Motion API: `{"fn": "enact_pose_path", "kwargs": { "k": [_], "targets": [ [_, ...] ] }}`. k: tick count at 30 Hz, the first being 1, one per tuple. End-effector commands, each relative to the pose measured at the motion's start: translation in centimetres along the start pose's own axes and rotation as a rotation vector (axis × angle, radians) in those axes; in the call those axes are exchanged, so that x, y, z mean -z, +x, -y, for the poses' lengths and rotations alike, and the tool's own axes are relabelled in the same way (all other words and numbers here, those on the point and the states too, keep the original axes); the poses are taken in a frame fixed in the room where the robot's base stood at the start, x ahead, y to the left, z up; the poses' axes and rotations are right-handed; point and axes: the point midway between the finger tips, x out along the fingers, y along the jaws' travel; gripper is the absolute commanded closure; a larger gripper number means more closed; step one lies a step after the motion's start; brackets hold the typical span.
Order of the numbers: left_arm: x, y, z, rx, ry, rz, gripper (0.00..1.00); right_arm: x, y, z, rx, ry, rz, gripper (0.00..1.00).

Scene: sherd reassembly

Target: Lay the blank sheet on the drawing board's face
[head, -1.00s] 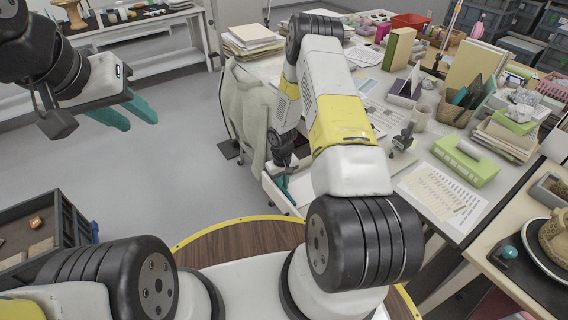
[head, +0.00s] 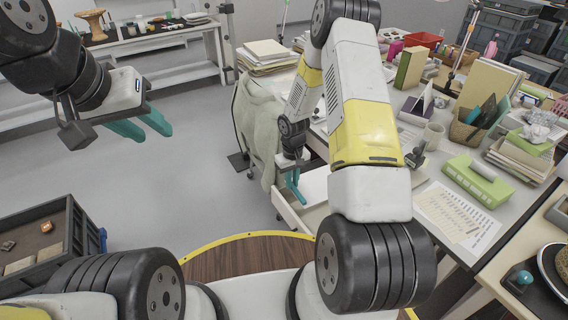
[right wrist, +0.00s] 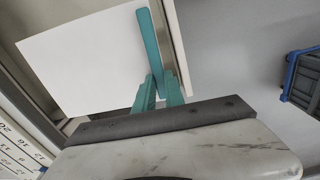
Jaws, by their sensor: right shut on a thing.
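The blank white sheet (right wrist: 85,60) fills much of the right wrist view and lies at the open drawer. It also shows in the head view (head: 316,184), partly behind my right arm. My right gripper (head: 297,198) is at the sheet's edge, beside the drawer's front wall. In the right wrist view its teal fingers (right wrist: 158,92) are close together, seemingly shut on that edge; the pinch itself is unclear. My left gripper (head: 150,130) is open and empty above the floor at the left. I cannot make out the drawing board for certain.
The drawer (head: 290,216) stands out from the desk, its front wall close by my right gripper. A pale cloth (head: 258,130) hangs just left of it. The desk holds a green box (head: 477,182), a printed page (head: 458,215) and paper stacks.

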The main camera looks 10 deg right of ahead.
Motion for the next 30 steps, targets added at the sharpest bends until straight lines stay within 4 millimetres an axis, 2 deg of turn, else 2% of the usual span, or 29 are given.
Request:
{"fn": "enact_pose_path", "kwargs": {
  "k": [8,30],
  "targets": [
    [0.0,0.0,0.0,0.000,0.000,0.000,0.64,0.1,-0.2,0.0,0.000,0.000,-0.001,1.00],
    [0.0,0.0,0.0,0.000,0.000,0.000,0.64,0.1,-3.9,0.0,-0.001,0.000,-0.002,1.00]
  ]
}}
